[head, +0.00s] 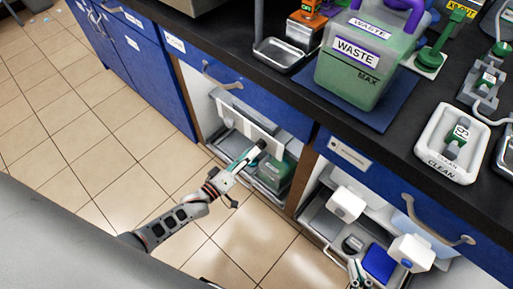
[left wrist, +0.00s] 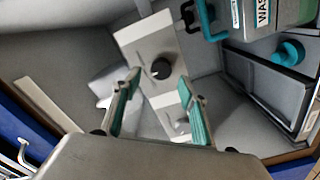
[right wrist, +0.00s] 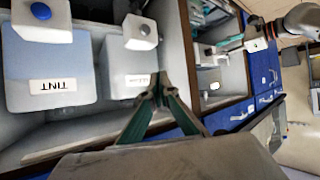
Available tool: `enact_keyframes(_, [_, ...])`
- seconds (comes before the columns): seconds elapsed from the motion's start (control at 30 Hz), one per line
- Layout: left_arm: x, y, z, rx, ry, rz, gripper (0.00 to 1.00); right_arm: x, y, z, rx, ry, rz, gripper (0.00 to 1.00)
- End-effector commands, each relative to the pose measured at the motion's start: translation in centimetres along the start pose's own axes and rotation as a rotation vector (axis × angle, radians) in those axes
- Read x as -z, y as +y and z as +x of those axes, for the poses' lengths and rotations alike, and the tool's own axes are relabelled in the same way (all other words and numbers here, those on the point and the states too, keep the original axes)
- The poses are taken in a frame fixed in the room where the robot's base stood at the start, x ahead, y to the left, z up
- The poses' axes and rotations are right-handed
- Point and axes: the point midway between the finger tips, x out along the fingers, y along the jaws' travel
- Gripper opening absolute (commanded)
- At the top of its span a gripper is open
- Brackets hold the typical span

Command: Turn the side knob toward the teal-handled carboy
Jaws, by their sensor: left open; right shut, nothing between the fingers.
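The black side knob (left wrist: 161,68) sits on a pale panel inside the left cabinet, ahead of my left gripper in the left wrist view. The teal-handled carboy (left wrist: 272,14) stands to the right of the knob. In the head view its green body (head: 274,171) shows in the open lower cabinet, partly behind my left gripper. My left gripper (head: 250,160) is open and reaches into that cabinet. Its two teal-padded fingers (left wrist: 160,92) lie either side below the knob, apparently not touching it. My right gripper (right wrist: 160,88) is shut and empty, in front of the right cabinet.
A purple-handled waste carboy (head: 350,75) stands on a blue mat on the dark bench above. The right cabinet holds white boxes with knobs (head: 346,204) and a blue item (head: 379,262). A TINT container (right wrist: 50,80) shows in the right wrist view. Tiled floor (head: 90,130) is clear.

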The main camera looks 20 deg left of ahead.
Motion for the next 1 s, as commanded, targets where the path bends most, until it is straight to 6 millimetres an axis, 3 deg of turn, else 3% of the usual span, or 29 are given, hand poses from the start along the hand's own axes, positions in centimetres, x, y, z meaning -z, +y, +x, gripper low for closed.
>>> enact_keyframes(0.23, [-0.3, -0.3, 2.8, 0.005, -0.002, -0.002, 0.42, -0.1, -0.5, 0.2, 0.009, 0.004, 0.018, 0.0])
enact_keyframes(0.6, [-0.1, -0.1, 3.5, 0.003, -0.001, 0.0, 0.42, 1.1, -0.4, 0.1, 0.004, 0.029, 0.03, 0.0])
enact_keyframes(0.77, [-0.1, -0.1, 3.5, 0.003, -0.002, 0.0, 0.04, 1.1, -0.4, 0.2, 0.003, 0.028, 0.032, 0.0])
enact_keyframes(1.0, [-0.2, -0.1, 3.4, 0.003, -0.002, 0.007, 0.04, 0.6, -0.5, 0.2, 0.005, 0.019, 0.031, 0.0])
